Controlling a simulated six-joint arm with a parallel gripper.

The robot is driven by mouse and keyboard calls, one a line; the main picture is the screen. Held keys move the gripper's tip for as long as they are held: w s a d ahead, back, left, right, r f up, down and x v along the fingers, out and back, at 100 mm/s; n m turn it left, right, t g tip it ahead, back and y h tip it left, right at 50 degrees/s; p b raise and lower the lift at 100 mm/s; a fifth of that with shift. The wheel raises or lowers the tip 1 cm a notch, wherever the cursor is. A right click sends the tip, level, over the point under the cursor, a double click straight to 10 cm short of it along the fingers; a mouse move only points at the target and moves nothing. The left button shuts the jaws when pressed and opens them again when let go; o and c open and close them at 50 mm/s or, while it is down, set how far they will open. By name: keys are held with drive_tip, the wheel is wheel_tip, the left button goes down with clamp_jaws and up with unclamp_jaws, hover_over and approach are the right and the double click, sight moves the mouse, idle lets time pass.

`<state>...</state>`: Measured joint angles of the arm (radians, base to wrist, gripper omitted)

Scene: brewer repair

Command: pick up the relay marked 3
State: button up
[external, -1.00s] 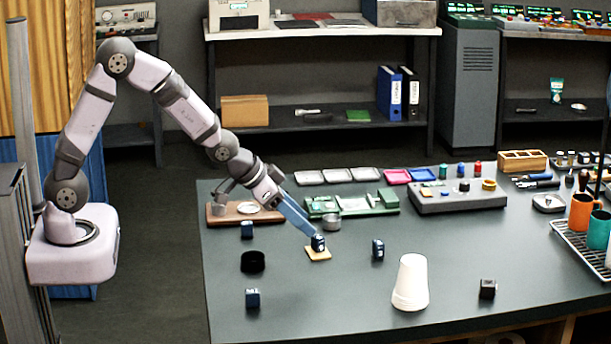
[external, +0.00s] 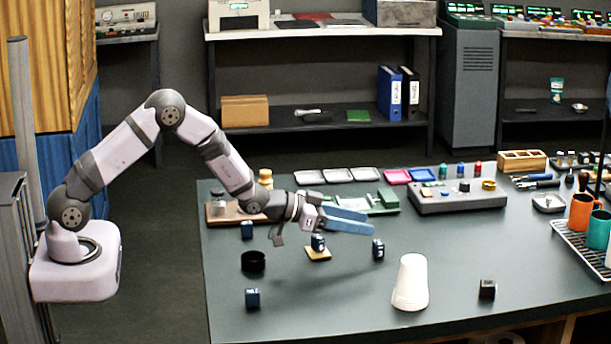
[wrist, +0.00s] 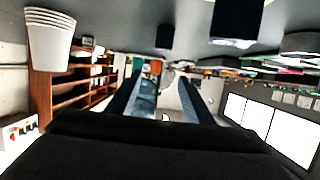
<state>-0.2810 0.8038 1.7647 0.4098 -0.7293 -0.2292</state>
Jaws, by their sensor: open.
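Several small dark blue relays stand on the dark table: one on a tan pad (external: 318,242), one to its right (external: 378,249), one at the back left (external: 247,229) and one at the front left (external: 252,298). A black block (external: 487,289) stands at the right. The markings are too small to read, so I cannot tell which is 3. My gripper (external: 371,222) is open and empty, its blue fingers nearly level above the table, behind the relays in the picture. In the wrist view its fingers (wrist: 160,80) are apart with nothing between them.
A white cup stack (external: 411,283) stands at the front, also in the wrist view (wrist: 50,42). A black ring (external: 253,262) lies left. Trays, a green fixture (external: 385,202) and a grey control box (external: 458,200) line the back. A mug rack (external: 568,240) is right.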

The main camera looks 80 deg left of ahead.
sight(377, 242)
drive_tip(key=shift+f, duration=0.7)
wheel_tip(377, 242, down, 3)
drive_tip(key=shift+f+p, duration=0.1)
drive_tip(key=shift+p, duration=0.75)
drive_tip(key=shift+w, duration=0.55)
drive_tip(key=shift+x, duration=0.95)
drive_tip(key=shift+c, duration=0.6)
drive_tip(key=c, duration=1.1)
